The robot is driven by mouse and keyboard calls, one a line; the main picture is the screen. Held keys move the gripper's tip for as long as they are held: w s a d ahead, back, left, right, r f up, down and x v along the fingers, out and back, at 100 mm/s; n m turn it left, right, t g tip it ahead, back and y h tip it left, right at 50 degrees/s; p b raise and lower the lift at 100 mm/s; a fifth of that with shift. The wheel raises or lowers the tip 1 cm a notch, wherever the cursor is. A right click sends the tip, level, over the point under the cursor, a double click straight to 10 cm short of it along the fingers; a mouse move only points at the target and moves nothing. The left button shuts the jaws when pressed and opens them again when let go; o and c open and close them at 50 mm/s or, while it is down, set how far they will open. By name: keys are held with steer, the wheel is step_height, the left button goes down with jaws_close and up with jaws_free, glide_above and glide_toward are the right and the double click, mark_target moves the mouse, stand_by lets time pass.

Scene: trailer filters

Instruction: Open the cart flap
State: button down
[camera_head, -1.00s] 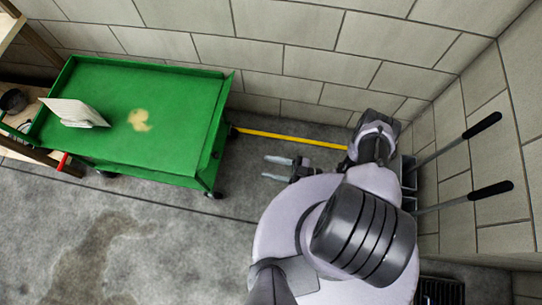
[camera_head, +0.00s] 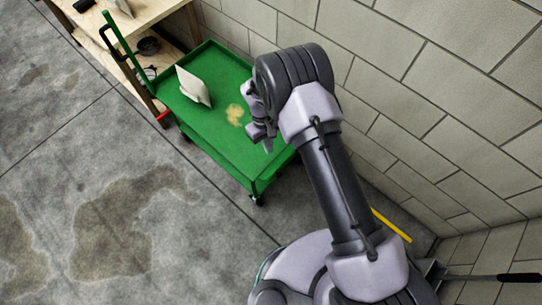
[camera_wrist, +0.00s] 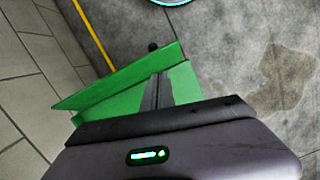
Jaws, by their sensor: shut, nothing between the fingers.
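The green cart (camera_head: 205,125) stands along the block wall, its tray stained with a pale yellow patch. A green end panel, which looks like the flap (camera_wrist: 120,78), crosses the wrist view at a slant; it appears raised at the cart end. In the head view my arm hides much of that end. My gripper (camera_wrist: 157,90) is shut and empty, its fingers seen over the green cart end. It also shows in the head view (camera_head: 267,145) above the cart's right part. I cannot tell whether it touches the flap.
A white folded card (camera_head: 193,87) lies in the cart tray. A wooden shelf (camera_head: 150,15) stands beyond the cart's far end. The block wall (camera_head: 400,110) is close on the right. Open concrete floor (camera_head: 60,190) lies to the left. A yellow strip (camera_head: 392,226) runs on the floor.

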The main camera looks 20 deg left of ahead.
steer(key=a+r+n, duration=0.2)
steer(key=a, duration=0.1)
steer(key=t+b, duration=0.1)
steer(key=b, duration=0.3)
glide_above(272, 169)
steer(key=a, duration=0.1)
steer(key=shift+n, duration=0.4)
steer(key=f, duration=1.2)
steer(key=shift+w+a, duration=0.15)
steer(key=shift+w, duration=0.25)
steer(key=shift+s+d+f, duration=0.15)
steer(key=shift+d+f, duration=0.05)
steer(key=shift+d, duration=0.15)
